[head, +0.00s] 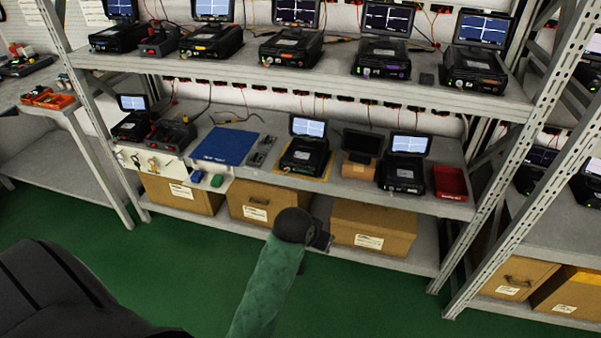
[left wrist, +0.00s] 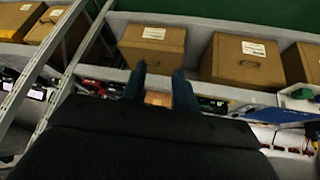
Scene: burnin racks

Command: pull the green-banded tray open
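I cannot make out a clear green band on any unit. In the head view, a black unit (head: 304,157) with a lit screen sits on a yellow mat on the middle shelf, and a similar black unit (head: 402,176) stands to its right. My left gripper (head: 320,238) is in front of the shelf's lower edge, near the cardboard boxes. In the left wrist view, its two teal fingers (left wrist: 159,88) are apart with nothing held. They point toward the shelf and look clear of the units. My right gripper is not in view.
Cardboard boxes (head: 372,228) stand on the bottom shelf. A metal rack post (head: 520,150) rises at right. The green floor in front is clear.

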